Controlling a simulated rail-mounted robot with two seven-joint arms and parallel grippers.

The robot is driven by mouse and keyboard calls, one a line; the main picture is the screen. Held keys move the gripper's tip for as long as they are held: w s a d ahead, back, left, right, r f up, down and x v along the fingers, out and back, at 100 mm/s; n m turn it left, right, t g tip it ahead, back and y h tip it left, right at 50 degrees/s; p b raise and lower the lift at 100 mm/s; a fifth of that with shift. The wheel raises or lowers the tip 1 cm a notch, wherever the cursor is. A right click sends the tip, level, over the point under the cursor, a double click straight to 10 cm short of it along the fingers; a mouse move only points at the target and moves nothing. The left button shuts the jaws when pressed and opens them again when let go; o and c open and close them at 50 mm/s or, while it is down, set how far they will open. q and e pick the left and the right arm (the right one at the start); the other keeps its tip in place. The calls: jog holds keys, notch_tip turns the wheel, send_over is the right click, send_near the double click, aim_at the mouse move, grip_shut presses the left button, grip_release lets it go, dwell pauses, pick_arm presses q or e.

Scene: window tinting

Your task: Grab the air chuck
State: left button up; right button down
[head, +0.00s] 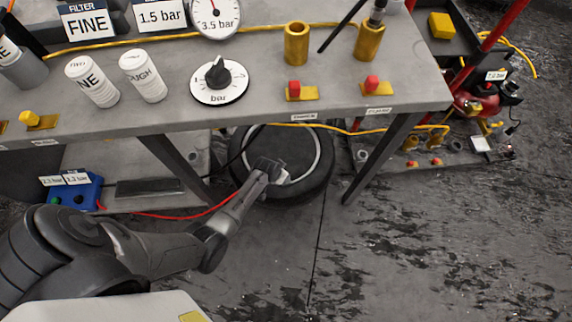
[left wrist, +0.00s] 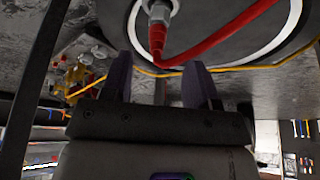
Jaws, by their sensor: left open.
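The air chuck (left wrist: 158,12) is a grey metal fitting with a red ribbed sleeve. In the left wrist view it is at the top centre, in front of the dark tyre (left wrist: 215,25) with its white ring. A red hose (left wrist: 225,35) runs from it to the upper right. My left gripper (left wrist: 158,85) is open and empty, its two dark fingers below the chuck in that picture and apart from it. In the head view my left gripper (head: 271,170) is over the tyre (head: 312,188) under the bench, and I cannot make out the chuck there. My right gripper is not in view.
The grey workbench (head: 270,98) hangs over the tyre, with a leg (head: 378,158) at its right. The red hose (head: 165,215) leads to a blue box (head: 72,192) at left. A yellow hose (head: 345,129) passes behind. Floor at front right is clear.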

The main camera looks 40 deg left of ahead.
pick_arm(q)
jog(key=shift+b+x, duration=0.7)
jog(key=shift+x, duration=0.75)
jog(key=b+x, duration=0.5)
jog(key=shift+w+d, duration=0.1)
grip_shut()
